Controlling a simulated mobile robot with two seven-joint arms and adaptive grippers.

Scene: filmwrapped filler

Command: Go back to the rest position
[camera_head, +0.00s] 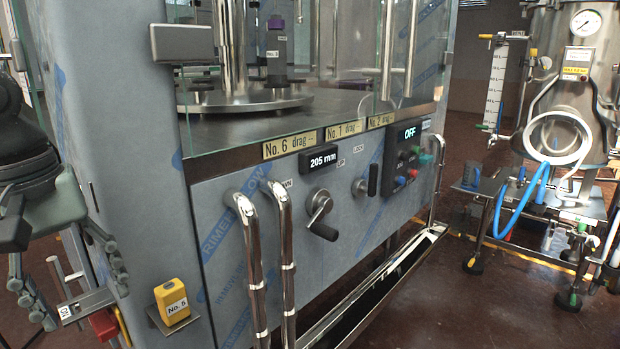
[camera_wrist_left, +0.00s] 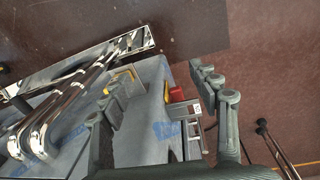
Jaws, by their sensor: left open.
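My left gripper (camera_head: 80,300) hangs at the left edge of the head view, fingers pointing down, beside the film-covered machine cabinet (camera_head: 130,150). My right gripper is in neither view.
The cabinet front carries a crank (camera_head: 319,208), a lever (camera_head: 367,182), a display (camera_head: 320,158) and bent chrome rails (camera_head: 285,250). A yellow No. 5 block (camera_head: 172,302) sits on a small side plate near my left gripper. A steel tank cart (camera_head: 570,110) stands right.

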